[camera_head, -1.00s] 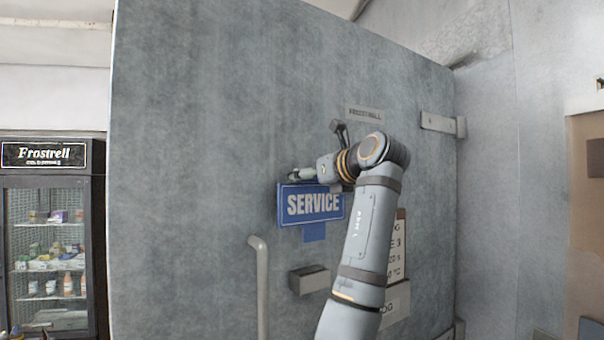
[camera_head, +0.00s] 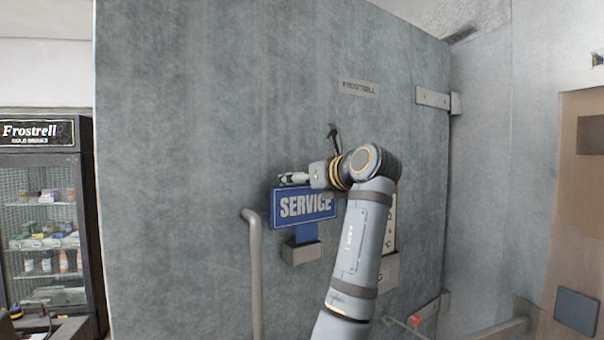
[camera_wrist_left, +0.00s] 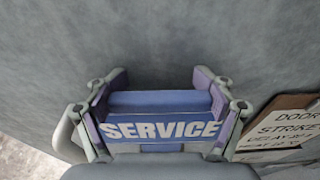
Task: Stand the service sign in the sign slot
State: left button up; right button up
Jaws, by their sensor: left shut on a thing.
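The blue service sign (camera_head: 303,207), with white letters, is upright in front of the grey door in the head view. A narrower blue tab (camera_head: 307,233) hangs below it. The grey sign slot (camera_head: 301,253) is a small box on the door, directly under the sign. The tab's lower end meets the slot's top edge; I cannot tell how deep it sits. My left gripper (camera_head: 293,180) is shut on the sign's top edge. In the left wrist view its fingers flank the sign (camera_wrist_left: 162,129). The slot is hidden there. My right gripper is not in view.
A vertical door handle (camera_head: 254,270) stands left of the slot. A notice board (camera_head: 390,222) is partly behind my arm. A small lever (camera_head: 334,137) and a nameplate (camera_head: 358,88) are above. A drinks fridge (camera_head: 45,200) stands at far left.

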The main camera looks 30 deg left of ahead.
aim_at(308, 198)
pick_arm(q)
jog(key=shift+f, duration=0.2)
dwell(0.9)
jog(key=shift+f, duration=0.1)
dwell(0.8)
jog(key=shift+f+b, duration=0.55)
jog(key=shift+f, duration=0.25)
dwell(0.4)
jog(key=shift+f+b, duration=0.8)
jog(key=shift+f, duration=0.35)
dwell(0.6)
jog(key=o, duration=1.1)
jog(key=shift+a, duration=0.15)
jog(key=shift+c, duration=0.2)
